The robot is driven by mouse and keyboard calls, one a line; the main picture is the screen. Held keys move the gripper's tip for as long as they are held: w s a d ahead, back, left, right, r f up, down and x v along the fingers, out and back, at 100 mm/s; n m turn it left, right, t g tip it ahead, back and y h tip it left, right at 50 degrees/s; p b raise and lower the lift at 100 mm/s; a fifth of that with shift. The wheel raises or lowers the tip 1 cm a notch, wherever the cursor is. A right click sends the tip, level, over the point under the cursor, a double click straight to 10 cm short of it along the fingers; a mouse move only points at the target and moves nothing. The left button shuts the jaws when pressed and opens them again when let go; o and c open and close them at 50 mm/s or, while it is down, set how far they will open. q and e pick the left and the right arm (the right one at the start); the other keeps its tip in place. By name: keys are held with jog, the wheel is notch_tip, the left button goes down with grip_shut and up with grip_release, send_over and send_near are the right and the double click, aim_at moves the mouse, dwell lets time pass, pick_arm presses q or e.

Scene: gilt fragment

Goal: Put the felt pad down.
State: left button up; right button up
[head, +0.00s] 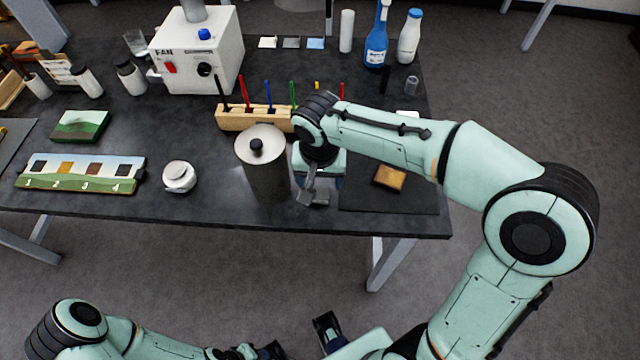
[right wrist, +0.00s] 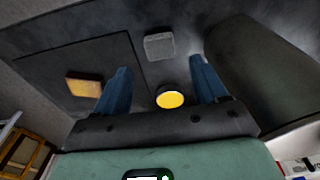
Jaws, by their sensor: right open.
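A small grey block-like piece, which I take to be the felt pad (head: 316,197), lies on the dark table near its front edge. It also shows in the right wrist view (right wrist: 159,46), apart from both blue fingers. My right gripper (head: 322,182) is over the table beside the metal canister. In the right wrist view its fingers (right wrist: 161,78) are spread, with nothing clasped. A round yellow-topped thing (right wrist: 170,98) is below and between them; the head view does not show it clearly. My left gripper (head: 250,352) is low at the bottom edge, its jaws unclear.
The lidded metal canister (head: 264,175) stands close left of my right gripper. A golden-brown block (head: 389,176) lies on a dark mat (head: 415,198) to the right. A wooden rack (head: 240,119) of coloured sticks is behind. A white jar (head: 179,177) stands farther left.

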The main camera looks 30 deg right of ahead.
jog(key=r, duration=0.5)
jog(key=shift+s+a+p, duration=0.15)
jog(key=shift+s+p, duration=0.1)
jog(key=shift+p, duration=0.05)
